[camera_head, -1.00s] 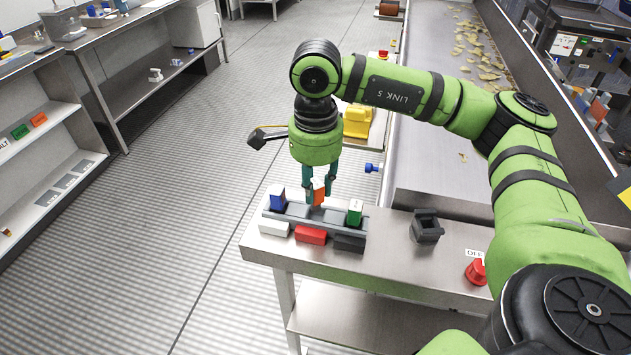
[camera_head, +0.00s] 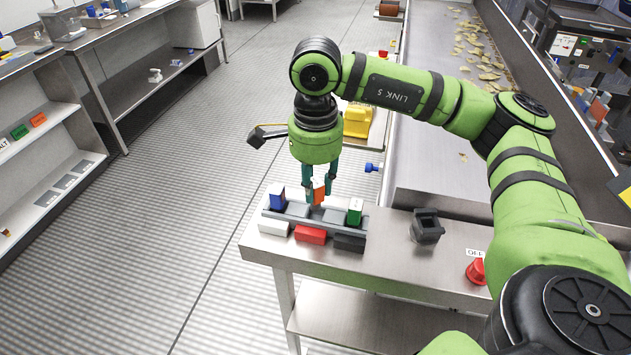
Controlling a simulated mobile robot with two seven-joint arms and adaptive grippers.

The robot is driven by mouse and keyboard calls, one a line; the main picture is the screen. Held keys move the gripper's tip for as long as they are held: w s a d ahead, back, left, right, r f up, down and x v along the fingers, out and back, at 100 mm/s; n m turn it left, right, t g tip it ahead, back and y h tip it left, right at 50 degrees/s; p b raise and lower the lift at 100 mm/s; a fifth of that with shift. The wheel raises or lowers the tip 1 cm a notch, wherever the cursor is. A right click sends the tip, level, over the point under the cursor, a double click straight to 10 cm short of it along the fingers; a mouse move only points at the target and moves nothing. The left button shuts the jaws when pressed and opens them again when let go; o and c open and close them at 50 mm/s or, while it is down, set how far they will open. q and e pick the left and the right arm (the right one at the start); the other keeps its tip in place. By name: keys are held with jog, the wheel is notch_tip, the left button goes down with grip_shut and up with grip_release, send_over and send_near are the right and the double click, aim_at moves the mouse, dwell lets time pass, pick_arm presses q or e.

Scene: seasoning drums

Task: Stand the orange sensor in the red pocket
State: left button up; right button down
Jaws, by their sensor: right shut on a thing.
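My right gripper (camera_head: 320,193) points down over the middle of a grey rack (camera_head: 296,219) on the steel table. It is shut on the orange sensor (camera_head: 317,190), which is upright between its fingers, at or just above the middle pocket. I cannot tell whether the sensor touches the pocket floor. A red block (camera_head: 310,236) marks the front of the middle pocket. A blue sensor (camera_head: 277,196) stands in the left pocket, behind a white block (camera_head: 273,228). A green sensor (camera_head: 355,211) stands in the right pocket, behind a black block (camera_head: 349,243). My left gripper is out of view.
A dark grey open holder (camera_head: 426,227) stands right of the rack. A red button (camera_head: 476,271) sits near the table's right front. A blue item (camera_head: 373,168) and a yellow object (camera_head: 357,121) lie behind. A conveyor (camera_head: 440,150) runs behind the table.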

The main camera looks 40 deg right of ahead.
aim_at(315, 195)
jog(key=shift+b, duration=0.45)
dwell(0.8)
jog(key=shift+f+b, duration=1.8)
jog(key=c, duration=0.9)
grip_release()
jog(key=shift+r, duration=0.25)
notch_tip(315, 195, up, 12)
jog(key=shift+f, duration=0.15)
